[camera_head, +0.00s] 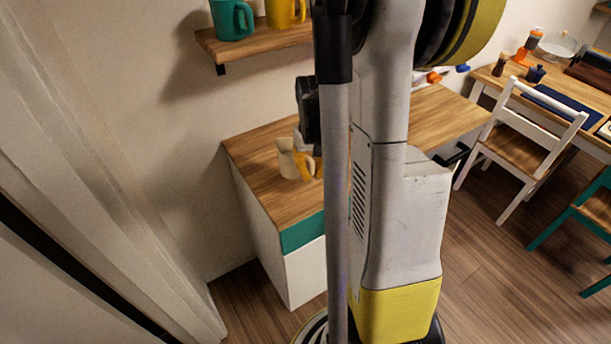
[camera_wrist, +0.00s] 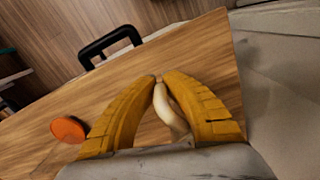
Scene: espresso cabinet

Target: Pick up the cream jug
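The cream jug (camera_head: 288,159) stands upright at, or very close to, the wooden cabinet top, near its left end in the head view. My gripper (camera_head: 308,164) is at the jug's right side, partly hidden by my own column. In the wrist view, the two yellow fingers of my gripper (camera_wrist: 161,79) come together at the tips around the cream-coloured jug handle (camera_wrist: 170,108). The fingers look shut on it. The jug's body is not visible in the wrist view, and I cannot tell whether its base touches the wood.
The cabinet top (camera_head: 254,158) is bare left of the jug. A shelf (camera_head: 262,40) with a green mug (camera_head: 231,19) and a yellow mug (camera_head: 284,12) hangs above. A round orange thing (camera_wrist: 68,129) lies left of my fingers. A white chair (camera_head: 522,140) stands right.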

